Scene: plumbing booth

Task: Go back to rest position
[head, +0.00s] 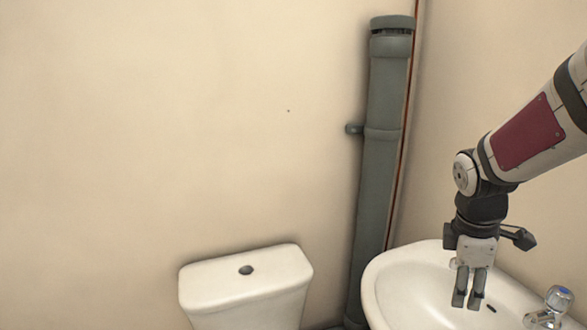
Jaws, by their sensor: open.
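My gripper (468,299) hangs down from my arm on the right side of the head view. It is in front of and above the white sink basin (405,283). Its fingers point downward, and nothing shows between them. It looks open and empty. How far its fingertips are above the basin is hard to tell.
A tap (550,307) with a blue-topped knob stands on the sink's right rim. A white toilet cistern (246,285) is at lower centre. A grey vertical pipe (381,150) runs up the corner, with a thin reddish pipe (402,150) beside it. The wall at left is bare.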

